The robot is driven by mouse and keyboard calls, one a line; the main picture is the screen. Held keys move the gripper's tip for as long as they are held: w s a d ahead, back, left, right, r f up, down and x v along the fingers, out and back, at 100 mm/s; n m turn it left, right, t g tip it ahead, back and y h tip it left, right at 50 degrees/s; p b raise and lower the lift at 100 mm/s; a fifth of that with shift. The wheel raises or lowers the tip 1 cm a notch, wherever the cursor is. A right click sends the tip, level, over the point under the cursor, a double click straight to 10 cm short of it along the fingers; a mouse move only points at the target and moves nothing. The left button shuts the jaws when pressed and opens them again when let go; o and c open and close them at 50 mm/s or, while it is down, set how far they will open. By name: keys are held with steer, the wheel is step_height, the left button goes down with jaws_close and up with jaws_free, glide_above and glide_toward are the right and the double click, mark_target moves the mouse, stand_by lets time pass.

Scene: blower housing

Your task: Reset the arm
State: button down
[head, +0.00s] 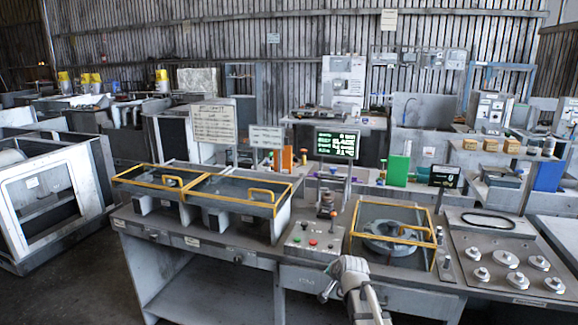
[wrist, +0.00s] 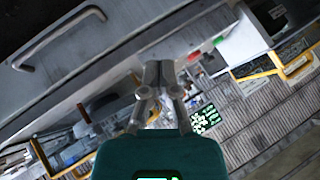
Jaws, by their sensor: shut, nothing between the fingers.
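My arm comes up from the lower edge of the head view, with its wrist in front of the workbench (head: 190,240). My gripper (head: 327,292) points toward the bench front, below the button panel (head: 312,242), and is partly hidden by my wrist. In the wrist view my gripper (wrist: 158,72) has its fingertips together and holds nothing. The bench front and a grey drawer handle (wrist: 60,38) show beyond it, tilted.
Yellow-framed clear covers (head: 272,190) stand on the bench to the left. Another yellow-framed guard (head: 392,206) surrounds a round grey housing (head: 390,240). A plate with several metal knobs (head: 505,258) is at right. A lit screen (head: 337,144) stands behind the panel.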

steer(key=s+d+f+n+g, duration=0.1)
steer(key=s+n+g, duration=0.1)
steer(key=s, duration=0.6)
steer(key=s+d+f+n+g+h, duration=0.1)
steer(key=s+g, duration=0.3)
steer(key=s, duration=0.4)
steer(key=s+d+f+n+g+h, duration=0.1)
steer(key=s+f+n+g, duration=0.1)
steer(key=s, duration=0.6)
steer(key=shift+d+f+n+g, duration=0.4)
steer(key=shift+f+g, duration=0.2)
steer(key=shift+f, duration=0.15)
